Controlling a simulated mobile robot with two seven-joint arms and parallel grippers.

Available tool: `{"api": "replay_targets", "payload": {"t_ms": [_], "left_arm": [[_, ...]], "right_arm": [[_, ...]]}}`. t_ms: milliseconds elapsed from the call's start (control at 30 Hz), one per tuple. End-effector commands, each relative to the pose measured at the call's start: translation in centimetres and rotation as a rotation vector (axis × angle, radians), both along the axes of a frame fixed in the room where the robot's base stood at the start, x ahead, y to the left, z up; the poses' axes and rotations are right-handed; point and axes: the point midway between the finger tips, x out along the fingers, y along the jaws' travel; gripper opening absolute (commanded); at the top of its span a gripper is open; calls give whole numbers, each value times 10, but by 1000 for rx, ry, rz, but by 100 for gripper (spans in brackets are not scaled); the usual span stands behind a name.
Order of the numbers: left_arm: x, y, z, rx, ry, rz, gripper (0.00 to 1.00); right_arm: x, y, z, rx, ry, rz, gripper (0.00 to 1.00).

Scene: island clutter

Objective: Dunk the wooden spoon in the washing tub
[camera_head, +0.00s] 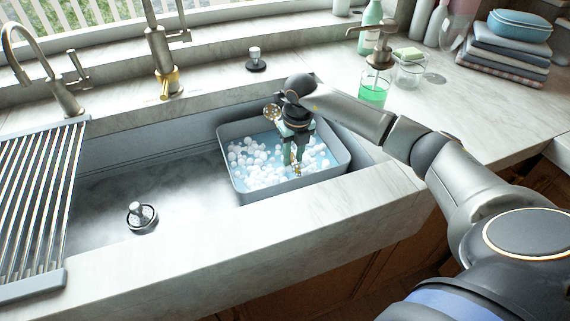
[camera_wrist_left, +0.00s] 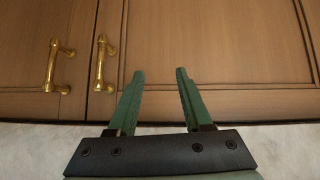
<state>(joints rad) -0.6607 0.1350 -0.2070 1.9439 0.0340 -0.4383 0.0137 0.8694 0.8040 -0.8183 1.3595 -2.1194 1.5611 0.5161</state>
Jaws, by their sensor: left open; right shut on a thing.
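The washing tub (camera_head: 318,182) is a grey rectangular basin in the right part of the sink, holding bluish water and white foam balls. My right gripper (camera_head: 293,157) points down inside the tub's outline, its fingertips close to the foam. It is shut on the wooden spoon (camera_head: 272,113), whose round, light-brown, perforated-looking end shows at the gripper's upper left. A thin yellowish piece shows between and below the fingertips; the rest is hidden by the gripper. Whether the spoon touches the water is unclear. My left gripper (camera_wrist_left: 160,75) is open and empty in the left wrist view.
The sink's left part holds a drain plug (camera_head: 141,215) and a drying rack (camera_head: 38,200). A brass-based faucet (camera_head: 163,55) stands behind. A green soap dispenser (camera_head: 374,88) and folded cloths (camera_head: 505,50) are on the right counter. Brass-handled cabinet doors (camera_wrist_left: 210,45) face my left gripper.

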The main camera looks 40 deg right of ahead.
Motion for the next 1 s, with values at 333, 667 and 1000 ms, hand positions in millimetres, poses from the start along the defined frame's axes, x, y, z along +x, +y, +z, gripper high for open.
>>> {"api": "replay_targets", "payload": {"t_ms": [333, 667, 1000], "left_arm": [[1, 0, 2, 0, -2, 0, 50], [1, 0, 7, 0, -1, 0, 50], [0, 0, 7, 0, -1, 0, 50]], "right_arm": [[0, 5, 1, 0, -1, 2, 0], [0, 24, 1, 0, -1, 1, 0], [0, 24, 0, 0, 0, 0, 33]]}}
